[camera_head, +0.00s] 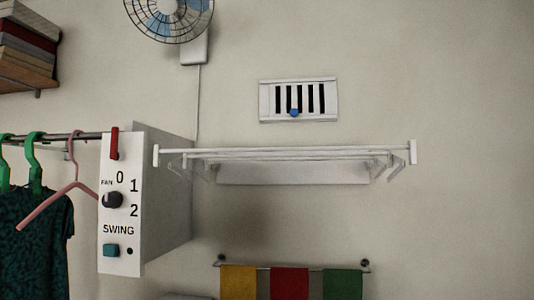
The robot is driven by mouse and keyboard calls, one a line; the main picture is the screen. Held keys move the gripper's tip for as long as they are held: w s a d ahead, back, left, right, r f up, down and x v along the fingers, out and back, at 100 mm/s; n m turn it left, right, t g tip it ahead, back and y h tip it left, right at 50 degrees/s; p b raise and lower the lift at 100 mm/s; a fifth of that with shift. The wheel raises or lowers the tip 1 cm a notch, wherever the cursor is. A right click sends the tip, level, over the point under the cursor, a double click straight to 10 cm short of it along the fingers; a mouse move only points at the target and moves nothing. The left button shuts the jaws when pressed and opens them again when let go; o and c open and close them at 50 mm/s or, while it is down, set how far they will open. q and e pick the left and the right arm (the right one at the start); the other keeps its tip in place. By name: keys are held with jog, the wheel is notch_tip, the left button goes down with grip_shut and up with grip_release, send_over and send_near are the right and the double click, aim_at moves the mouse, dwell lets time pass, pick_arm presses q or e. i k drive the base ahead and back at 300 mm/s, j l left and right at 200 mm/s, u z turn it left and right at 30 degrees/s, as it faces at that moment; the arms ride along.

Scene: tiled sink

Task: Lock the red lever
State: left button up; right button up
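The red lever (115,143) is a small upright red bar at the top of the front panel of a white control box (120,262). The box hangs left of centre and is marked FAN 0, 1, 2 and SWING. Below the lever are a dark round knob (113,200) and a teal button (111,250). The lever appears vertical; I cannot tell from this view whether it is locked. Neither of my grippers shows in the head view.
A white folding rack (285,153) juts from the wall right of the box. A pink hanger (50,207) and green hangers (34,165) hang on a rail at left, close to the box. A fan (168,15) is above. Coloured towels (289,284) hang below. The right wall is bare.

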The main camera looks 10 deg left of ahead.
aim_at(115, 155)
jog(key=j, duration=1.2)
jog(key=j+z, duration=0.1)
jog(key=j, duration=1.05)
jog(key=k+j, duration=0.1)
jog(key=j, duration=1.05)
jog(key=j+z, duration=0.1)
jog(key=j, duration=1.1)
